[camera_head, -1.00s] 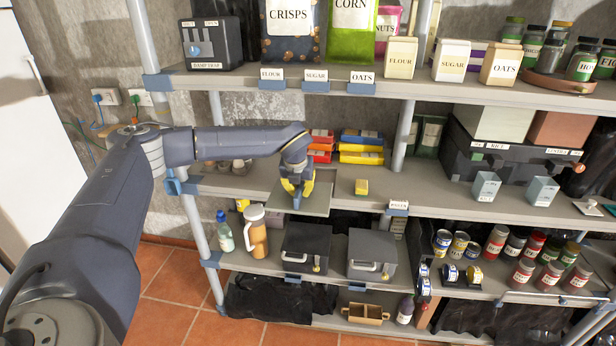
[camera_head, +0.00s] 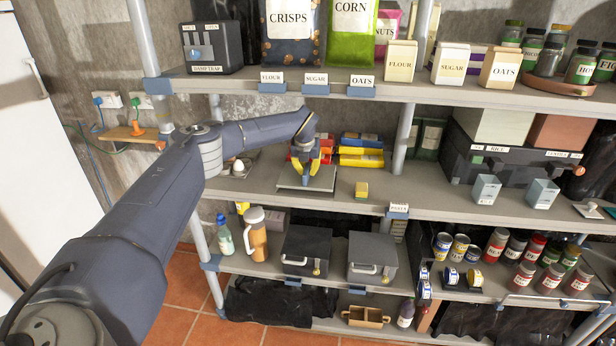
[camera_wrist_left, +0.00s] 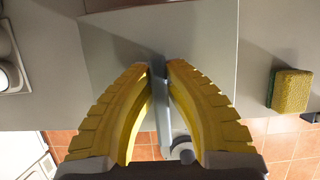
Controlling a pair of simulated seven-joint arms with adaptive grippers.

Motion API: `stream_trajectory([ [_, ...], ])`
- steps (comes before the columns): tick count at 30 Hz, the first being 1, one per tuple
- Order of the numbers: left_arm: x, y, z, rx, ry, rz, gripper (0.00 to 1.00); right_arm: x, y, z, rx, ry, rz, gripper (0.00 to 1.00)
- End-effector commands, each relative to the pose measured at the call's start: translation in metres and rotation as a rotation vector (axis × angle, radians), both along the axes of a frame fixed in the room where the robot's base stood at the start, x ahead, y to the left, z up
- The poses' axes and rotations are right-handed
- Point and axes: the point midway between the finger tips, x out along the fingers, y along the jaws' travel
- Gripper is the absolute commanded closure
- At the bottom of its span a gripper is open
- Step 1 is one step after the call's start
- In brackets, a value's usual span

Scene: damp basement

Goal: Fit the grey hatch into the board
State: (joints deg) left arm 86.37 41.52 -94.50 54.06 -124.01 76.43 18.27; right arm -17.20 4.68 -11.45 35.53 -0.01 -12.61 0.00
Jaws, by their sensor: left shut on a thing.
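My left gripper (camera_head: 312,172) is over the middle shelf, pointing down. In the left wrist view its yellow fingers (camera_wrist_left: 160,72) are shut on a narrow grey upright grip (camera_wrist_left: 161,110). Beneath the fingers is a flat grey plate (camera_head: 291,180), which looks like the hatch; it also shows in the left wrist view (camera_wrist_left: 215,65). The plate is at the shelf's front part, with a dark strip along its near edge. I cannot tell whether it touches the shelf. The fingers hide its middle. I cannot make out a separate board with certainty. My right gripper is not in view.
A yellow sponge (camera_head: 361,189) lies right of the plate. Red and yellow boxes (camera_head: 361,150) stand behind the gripper. Small pale items (camera_head: 238,168) sit to its left. The upper shelf (camera_head: 330,84) hangs above.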

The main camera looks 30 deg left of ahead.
Motion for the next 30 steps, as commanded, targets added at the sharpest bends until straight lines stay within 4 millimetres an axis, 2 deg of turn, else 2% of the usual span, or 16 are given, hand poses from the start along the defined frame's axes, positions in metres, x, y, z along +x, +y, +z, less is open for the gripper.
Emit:
stream_trajectory([
  [11,0.009,0.003,0.000,-0.001,-0.001,0.001,1.00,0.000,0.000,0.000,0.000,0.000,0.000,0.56],
  [20,0.009,0.003,-0.032,-0.001,0.000,0.000,1.00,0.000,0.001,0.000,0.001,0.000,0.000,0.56],
  [30,0.009,0.004,-0.035,-0.001,-0.002,-0.001,1.00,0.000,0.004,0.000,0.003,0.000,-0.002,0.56],
])
